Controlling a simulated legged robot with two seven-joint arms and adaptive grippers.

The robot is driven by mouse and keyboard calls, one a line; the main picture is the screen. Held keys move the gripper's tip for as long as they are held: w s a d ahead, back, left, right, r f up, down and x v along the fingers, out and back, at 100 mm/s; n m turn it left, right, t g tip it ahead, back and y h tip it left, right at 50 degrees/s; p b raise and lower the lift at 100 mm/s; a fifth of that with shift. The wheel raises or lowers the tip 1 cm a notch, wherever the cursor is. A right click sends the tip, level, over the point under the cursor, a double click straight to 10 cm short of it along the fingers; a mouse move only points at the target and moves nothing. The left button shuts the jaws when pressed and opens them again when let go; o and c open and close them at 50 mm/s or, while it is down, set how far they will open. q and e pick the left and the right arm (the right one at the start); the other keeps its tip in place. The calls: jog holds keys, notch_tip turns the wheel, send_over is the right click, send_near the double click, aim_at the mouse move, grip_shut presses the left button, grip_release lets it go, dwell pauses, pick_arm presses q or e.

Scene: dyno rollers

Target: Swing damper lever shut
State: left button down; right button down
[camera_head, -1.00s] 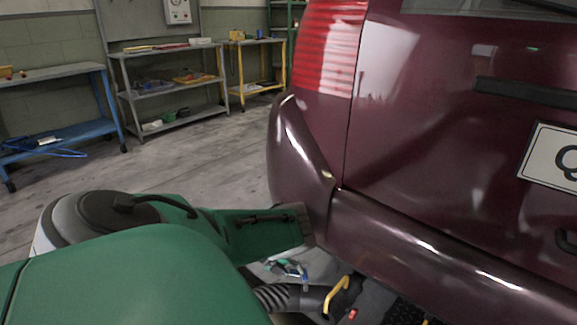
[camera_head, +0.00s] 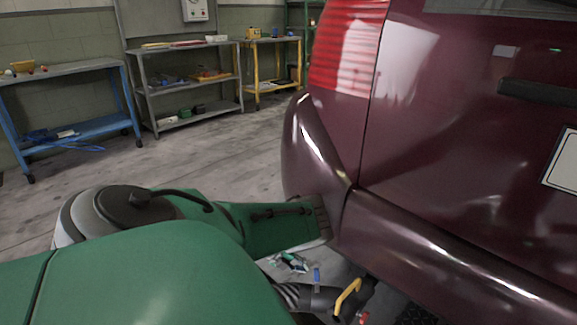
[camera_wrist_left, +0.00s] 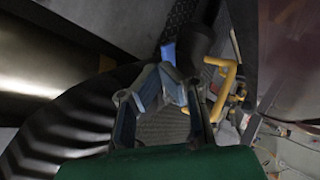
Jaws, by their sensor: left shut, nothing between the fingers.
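My left gripper (camera_head: 291,262) is low in the head view, beyond the end of my green forearm and beside the car's bumper. In the left wrist view its fingers (camera_wrist_left: 168,82) come together at the tips, shut with nothing between them. A blue upright piece (camera_head: 317,277) stands on a dark pipe just right of the gripper; it also shows just beyond the fingertips (camera_wrist_left: 168,53). A yellow handle (camera_head: 347,297) is farther right, and shows right of the fingers in the wrist view (camera_wrist_left: 222,78). I cannot tell which is the damper lever, or whether the fingers touch the blue piece.
A dark red car (camera_head: 440,150) fills the right side, its bumper (camera_head: 450,255) close to the gripper. A ribbed dark hose (camera_wrist_left: 70,125) runs beside the fingers. A blue bench (camera_head: 75,135) and grey shelves (camera_head: 190,85) stand at the back, with open floor before them.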

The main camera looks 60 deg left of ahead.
pick_arm(q)
jog(key=v, duration=0.9)
jog(key=shift+d+r, duration=0.1)
jog(key=shift+r, duration=0.05)
